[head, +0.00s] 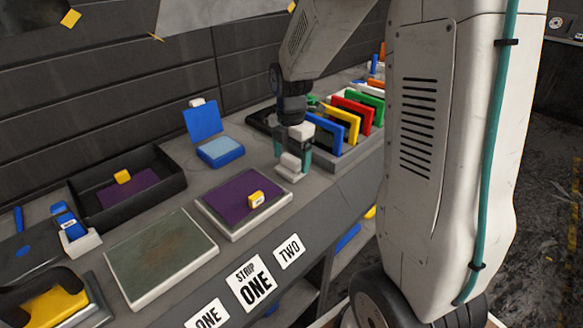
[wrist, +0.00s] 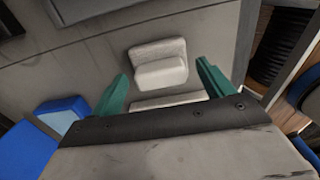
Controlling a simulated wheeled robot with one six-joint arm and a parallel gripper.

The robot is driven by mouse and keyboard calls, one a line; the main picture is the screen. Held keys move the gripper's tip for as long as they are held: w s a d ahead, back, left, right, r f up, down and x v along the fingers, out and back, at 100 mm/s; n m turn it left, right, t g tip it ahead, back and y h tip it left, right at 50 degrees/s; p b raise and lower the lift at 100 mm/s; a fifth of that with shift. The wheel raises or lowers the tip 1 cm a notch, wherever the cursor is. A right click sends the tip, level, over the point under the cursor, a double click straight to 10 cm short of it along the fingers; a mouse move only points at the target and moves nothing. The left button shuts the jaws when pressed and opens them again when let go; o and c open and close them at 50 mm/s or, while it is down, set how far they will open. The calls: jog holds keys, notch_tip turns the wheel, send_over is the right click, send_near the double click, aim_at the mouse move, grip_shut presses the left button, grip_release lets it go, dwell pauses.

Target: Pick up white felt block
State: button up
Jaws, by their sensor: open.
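The white felt block (head: 290,162) sits on the grey bench top, on or against a flatter pale piece, right of the purple mat in the head view. In the wrist view the block (wrist: 162,73) shows between and slightly ahead of the fingertips. My gripper (head: 292,158) is open just above it, with teal fingers on either side. In the wrist view the gripper (wrist: 163,74) is empty, the fingers apart from the block. Another pale strip (wrist: 160,101) lies nearer, partly hidden by the gripper's body.
A rack of coloured frames (head: 352,122) stands close behind my gripper to the right. A blue open box (head: 221,152) is to the left. A purple mat tray (head: 274,208) with a yellow block (head: 256,199) lies left of the gripper. The bench's front edge is near.

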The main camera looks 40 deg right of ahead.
aim_at(291, 160)
jog(key=shift+f, duration=0.35)
jog(key=c, duration=1.1)
jog(key=shift+r, duration=0.1)
jog(key=shift+r, duration=0.5)
jog(key=r, duration=0.1)
jog(key=s+r, duration=0.1)
jog(key=shift+a+r, duration=0.3)
jog(key=s+a, duration=0.2)
jog(key=s, duration=0.2)
jog(key=s+a+r, duration=0.1)
jog(key=s+a, duration=0.2)
jog(key=s, duration=0.1)
jog(key=s+a, duration=0.3)
jog(key=s, duration=0.1)
jog(key=shift+s+a+r, duration=0.15)
jog(key=shift+s, duration=0.05)
